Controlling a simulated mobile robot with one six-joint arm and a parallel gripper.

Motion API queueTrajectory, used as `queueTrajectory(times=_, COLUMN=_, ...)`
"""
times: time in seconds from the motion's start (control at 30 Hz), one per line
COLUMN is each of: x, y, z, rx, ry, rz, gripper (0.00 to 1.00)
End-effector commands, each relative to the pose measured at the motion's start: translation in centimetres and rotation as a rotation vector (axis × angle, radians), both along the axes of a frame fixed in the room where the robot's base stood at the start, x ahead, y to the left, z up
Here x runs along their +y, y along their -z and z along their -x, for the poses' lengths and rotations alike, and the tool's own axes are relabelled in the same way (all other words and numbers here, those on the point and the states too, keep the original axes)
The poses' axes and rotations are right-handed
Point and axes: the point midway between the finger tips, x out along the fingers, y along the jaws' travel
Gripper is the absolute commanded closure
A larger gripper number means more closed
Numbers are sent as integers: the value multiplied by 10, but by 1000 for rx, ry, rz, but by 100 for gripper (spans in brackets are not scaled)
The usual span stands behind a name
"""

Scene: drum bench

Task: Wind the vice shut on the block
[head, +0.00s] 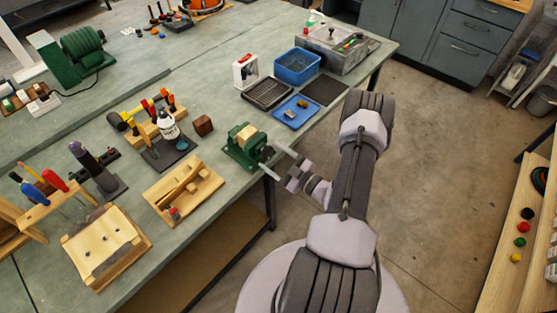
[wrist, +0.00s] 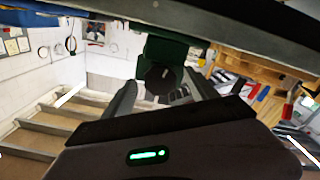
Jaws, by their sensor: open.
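The green vice (head: 243,150) stands at the front edge of the bench in the head view, with its screw end toward my arm. A small tan block (head: 246,133) shows at the top of its jaws; how tightly it sits there I cannot tell. My gripper (head: 274,162) is open just in front of the screw end, beyond the bench edge. In the wrist view the green vice (wrist: 166,50) is ahead, and its dark round screw end (wrist: 160,79) lies between the two spread fingers. Whether the fingers touch the handle is not clear.
A brown cube (head: 203,125) sits on the bench left of the vice. A wooden jig (head: 183,190) stands nearer left. A blue tray (head: 296,111), a black tray (head: 267,92) and a blue bin (head: 297,67) lie to the right. The floor beside the bench is open.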

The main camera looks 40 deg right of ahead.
Motion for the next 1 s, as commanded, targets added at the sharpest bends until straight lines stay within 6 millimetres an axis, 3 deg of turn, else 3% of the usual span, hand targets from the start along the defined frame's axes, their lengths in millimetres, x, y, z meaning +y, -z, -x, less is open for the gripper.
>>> queueTrajectory(times=0.17, x=-4, y=-1, z=30, rx=1, ry=7, rz=-2, gripper=33)
queueTrajectory(times=0.4, x=-11, y=-2, z=112, rx=0, ry=10, rz=-1, gripper=33)
queueTrajectory(times=0.6, x=-13, y=-1, z=159, rx=0, ry=5, rz=-1, gripper=33)
queueTrajectory(times=0.77, x=-13, y=0, z=172, rx=1, ry=0, rz=0, gripper=33)
queueTrajectory(times=1.0, x=-13, y=0, z=173, rx=1, ry=0, rz=0, gripper=33)
